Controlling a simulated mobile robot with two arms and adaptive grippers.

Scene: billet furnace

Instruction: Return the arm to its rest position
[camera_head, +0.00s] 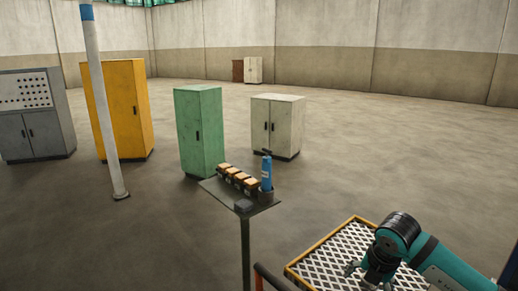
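My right arm comes in from the lower right, teal with a black joint. Its gripper (369,279) points down over a yellow-framed panel with a white diamond mesh (338,246). The fingers look spread apart, with nothing seen between them. The fingertips are close to the bottom edge of the picture, and I cannot tell whether they touch the mesh. My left gripper is not in view.
A small grey stand (222,187) left of the gripper bears several tan-topped blocks (238,178), a blue bottle (266,171) and a dark box (243,206). Green (200,130), cream (277,125) and yellow (127,108) cabinets stand behind. A pole (101,100) stands left. Floor at right is clear.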

